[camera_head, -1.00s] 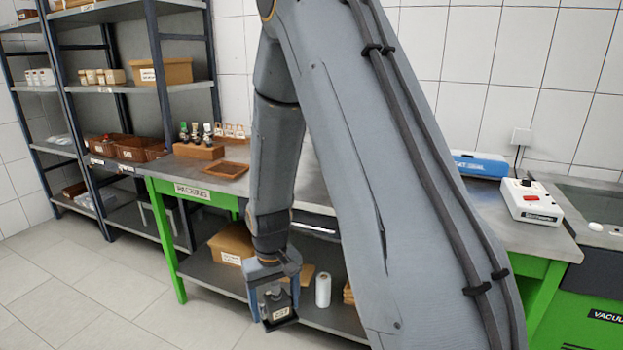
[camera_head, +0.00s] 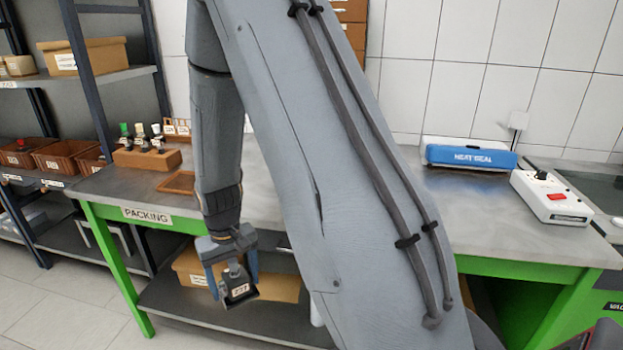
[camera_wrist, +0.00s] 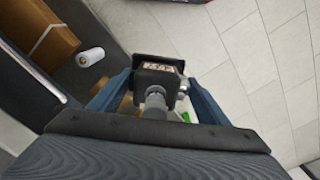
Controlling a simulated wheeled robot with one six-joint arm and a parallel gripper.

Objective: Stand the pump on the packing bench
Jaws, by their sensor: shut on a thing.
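The pump (camera_head: 237,284) is a small dark block with a pale label and a narrower neck on top. My gripper (camera_head: 233,278) is shut on it, with one blue-grey finger on each side. The pump hangs roughly upright in front of the packing bench (camera_head: 330,205), below the level of its grey top. In the wrist view the pump (camera_wrist: 157,80) sits between the two fingers, its label and a small side fitting showing. The bench has a green frame and a PACKING sign. My arm hides part of the bench top.
On the bench stand a wooden block with several bottles (camera_head: 147,158), a shallow brown tray (camera_head: 177,183), a blue heat sealer (camera_head: 470,157) and a white box with a red switch (camera_head: 552,197). The bench top between tray and sealer looks clear. Cartons (camera_head: 275,287) lie on the lower shelf.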

